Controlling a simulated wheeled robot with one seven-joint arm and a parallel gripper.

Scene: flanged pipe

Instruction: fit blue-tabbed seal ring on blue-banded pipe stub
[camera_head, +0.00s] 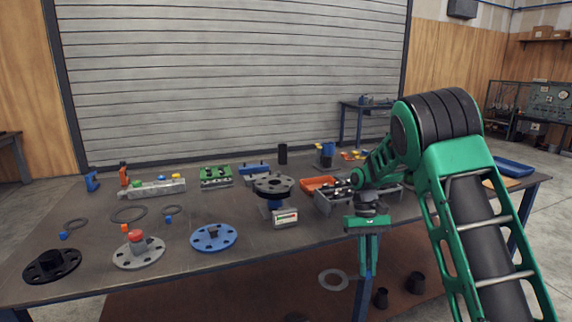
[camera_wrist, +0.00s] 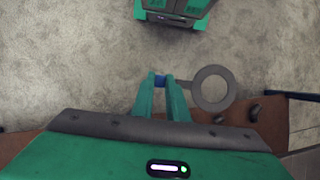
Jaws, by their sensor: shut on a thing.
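My gripper (camera_head: 368,270) points down in front of the table's front edge, at the right. It also shows in the wrist view (camera_wrist: 166,82), shut on the blue tab (camera_wrist: 160,80) of a flat grey seal ring (camera_wrist: 211,88). The ring sticks out to the right of the fingers there. In the head view the ring (camera_head: 334,279) is left of the fingertips, seen against the brown lower surface. I cannot make out a blue-banded pipe stub for certain. A dark flange (camera_head: 273,184) sits on a blue support mid-table, and a blue upright piece (camera_head: 328,150) stands farther back.
Other rings lie at the table's left, including a small ring with a blue tab (camera_head: 75,225). Black (camera_head: 52,266), grey (camera_head: 137,254) and blue flanges (camera_head: 213,237) lie near the front. An orange tray (camera_head: 318,184) is behind. Dark cylinders (camera_head: 416,283) stand low, near the held ring.

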